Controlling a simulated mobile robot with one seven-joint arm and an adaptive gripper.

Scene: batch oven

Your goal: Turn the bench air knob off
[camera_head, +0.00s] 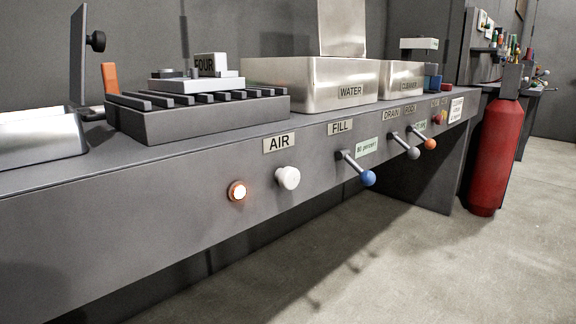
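The bench air knob is a white round knob (288,178) on the front panel of the grey bench, below the AIR label (280,142). Just left of it a round lamp (238,191) glows orange-white. The knob shows no clear pointer mark, so I cannot read its setting. My gripper is not in view.
Right along the panel are a blue-tipped FILL lever (368,177), a grey-tipped lever (413,152) and an orange-tipped lever (429,144), all sticking out. A WATER tank (310,98) and slotted block (196,120) stand on top. A red cylinder (492,155) stands right. The front floor is clear.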

